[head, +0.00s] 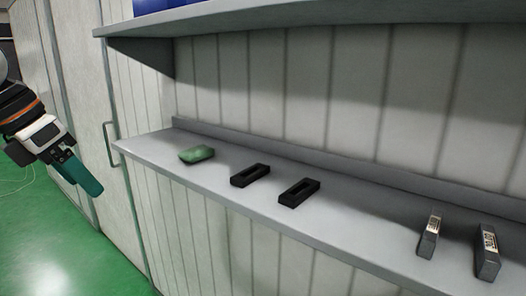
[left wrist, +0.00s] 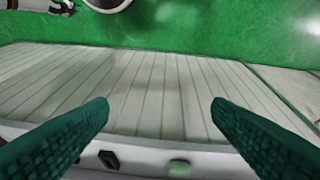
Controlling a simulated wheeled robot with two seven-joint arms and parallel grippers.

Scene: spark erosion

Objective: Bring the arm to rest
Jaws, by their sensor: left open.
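A grey shelf (head: 240,213) carries a green block (head: 196,154), two black slotted holders (head: 250,175) (head: 299,192) and two grey labelled blocks (head: 429,237) (head: 487,252). An upper shelf (head: 300,22) overhangs it. A door handle (head: 109,144) stands near the gripper. Green floor (head: 50,240) is open at left.

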